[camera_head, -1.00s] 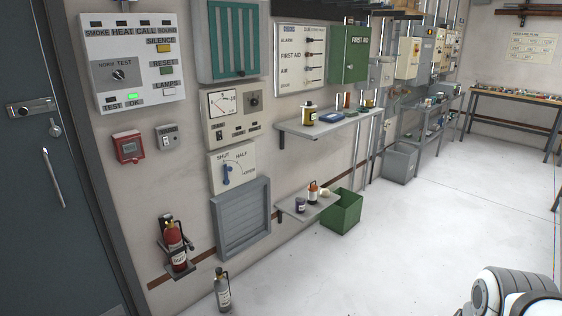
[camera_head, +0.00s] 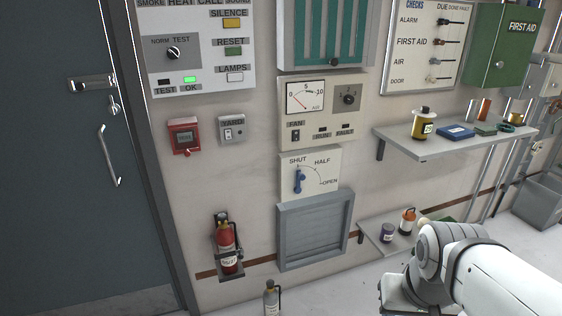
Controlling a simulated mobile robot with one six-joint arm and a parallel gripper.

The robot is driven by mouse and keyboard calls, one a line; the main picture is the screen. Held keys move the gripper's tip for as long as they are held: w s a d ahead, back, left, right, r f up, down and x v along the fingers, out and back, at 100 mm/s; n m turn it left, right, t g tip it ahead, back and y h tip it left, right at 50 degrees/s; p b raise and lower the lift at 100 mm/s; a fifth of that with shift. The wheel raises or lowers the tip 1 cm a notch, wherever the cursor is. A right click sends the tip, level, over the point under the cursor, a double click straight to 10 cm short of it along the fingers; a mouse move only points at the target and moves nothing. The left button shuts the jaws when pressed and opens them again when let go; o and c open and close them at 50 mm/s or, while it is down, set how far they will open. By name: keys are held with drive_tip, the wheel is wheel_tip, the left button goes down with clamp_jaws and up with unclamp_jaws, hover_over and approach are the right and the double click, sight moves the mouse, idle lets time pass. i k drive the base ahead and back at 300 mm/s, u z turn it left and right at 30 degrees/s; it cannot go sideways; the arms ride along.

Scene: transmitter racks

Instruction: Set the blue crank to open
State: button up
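The blue crank (camera_head: 298,180) is on a cream wall plate (camera_head: 325,186) marked SHUT, HALF and OPEN along an arc. Its handle points up toward the SHUT mark, at the left end of the arc; the OPEN mark is at the lower right. Nothing touches the crank. My white arm (camera_head: 505,280) comes in at the lower right, apart from the plate. My gripper's fingertips cannot be made out in this view.
A grey louvred panel (camera_head: 314,232) is right below the plate, and a fan panel (camera_head: 322,112) is above it. Shelves with bottles (camera_head: 450,143) stick out at the right. A fire extinguisher (camera_head: 227,246) hangs at the lower left. The wall before the crank is unobstructed.

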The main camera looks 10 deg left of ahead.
sight(300, 177)
drive_tip(key=u, duration=0.5)
drive_tip(key=i, duration=0.75)
drive_tip(key=u, duration=0.3)
drive_tip(key=k, duration=0.9)
drive_tip(key=u, duration=0.15)
drive_tip(key=i, duration=0.9)
drive_tip(key=z, duration=0.05)
